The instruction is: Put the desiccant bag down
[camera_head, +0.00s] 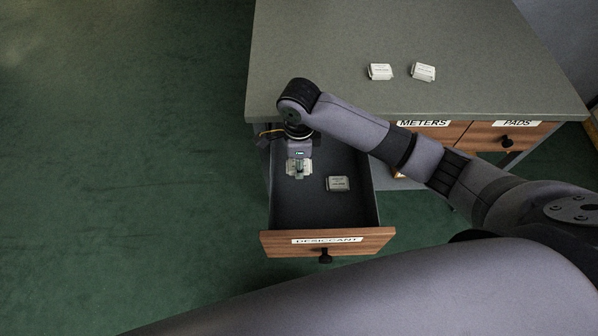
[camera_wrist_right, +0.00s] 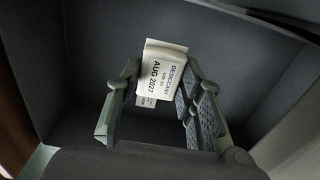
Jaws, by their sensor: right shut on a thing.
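My right gripper (camera_head: 299,172) points down inside the open desiccant drawer (camera_head: 281,210), towards its left side. It is shut on a white desiccant bag (camera_head: 291,166), which shows at both sides of the fingers. In the right wrist view the held bag (camera_wrist_right: 162,68) sits between the fingertips with its label reading "DESICCANT USE BY AUG 2027". I cannot tell whether it touches the drawer floor. Another bag (camera_head: 338,184) lies in the drawer to the right of the gripper, apart from it. My left gripper is not in view.
Two more white packets (camera_head: 380,72) and (camera_head: 423,72) lie on the grey tabletop (camera_head: 310,50). Closed drawers marked METERS (camera_head: 440,133) and PADS (camera_head: 505,136) are at the right.

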